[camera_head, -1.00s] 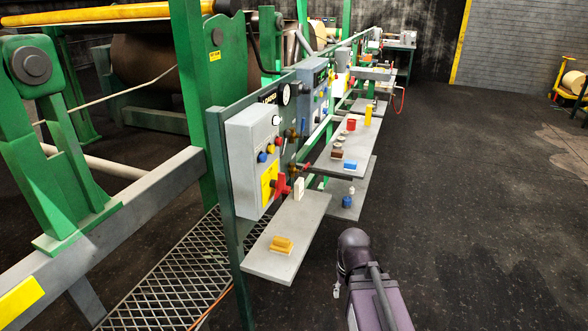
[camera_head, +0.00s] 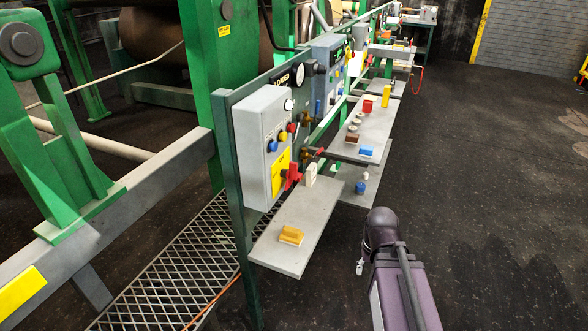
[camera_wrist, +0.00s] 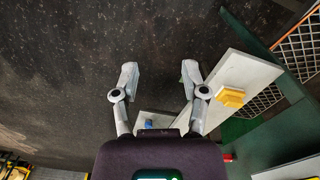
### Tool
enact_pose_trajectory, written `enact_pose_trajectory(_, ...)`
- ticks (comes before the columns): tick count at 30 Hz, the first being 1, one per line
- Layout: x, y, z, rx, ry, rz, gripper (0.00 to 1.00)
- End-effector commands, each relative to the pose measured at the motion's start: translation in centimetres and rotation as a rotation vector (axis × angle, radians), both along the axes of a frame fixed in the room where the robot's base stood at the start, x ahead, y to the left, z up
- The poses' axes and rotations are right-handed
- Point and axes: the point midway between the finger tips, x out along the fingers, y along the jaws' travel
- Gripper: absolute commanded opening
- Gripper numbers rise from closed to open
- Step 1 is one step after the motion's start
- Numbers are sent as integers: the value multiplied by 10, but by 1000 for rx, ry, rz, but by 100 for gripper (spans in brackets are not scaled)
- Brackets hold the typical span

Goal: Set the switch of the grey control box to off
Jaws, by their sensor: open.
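The grey control box (camera_head: 263,146) is fixed to a green panel left of centre in the head view. Its front carries blue, yellow and red buttons, a yellow label (camera_head: 281,172) and a red switch handle (camera_head: 292,175) low on the right. The handle's exact setting is too small to read. My gripper (camera_wrist: 157,75) is open and empty in the wrist view, fingers spread above the dark floor, beside a grey shelf. In the head view my arm is at the lower right, apart from the box.
A grey shelf (camera_head: 306,220) juts out below the box, with a yellow-orange block (camera_head: 291,235) and a white block (camera_head: 311,174) on it. More shelves (camera_head: 372,128) with small items stretch behind. Open dark floor (camera_head: 480,200) lies to the right. A metal grating (camera_head: 185,270) is at the lower left.

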Motion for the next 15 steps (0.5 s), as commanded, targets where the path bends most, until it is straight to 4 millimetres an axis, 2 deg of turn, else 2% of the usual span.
enact_pose_trajectory(9,11,9,-2,72,-9,-77,57)
enact_pose_trajectory(15,35,34,-2,250,-8,-267,57)
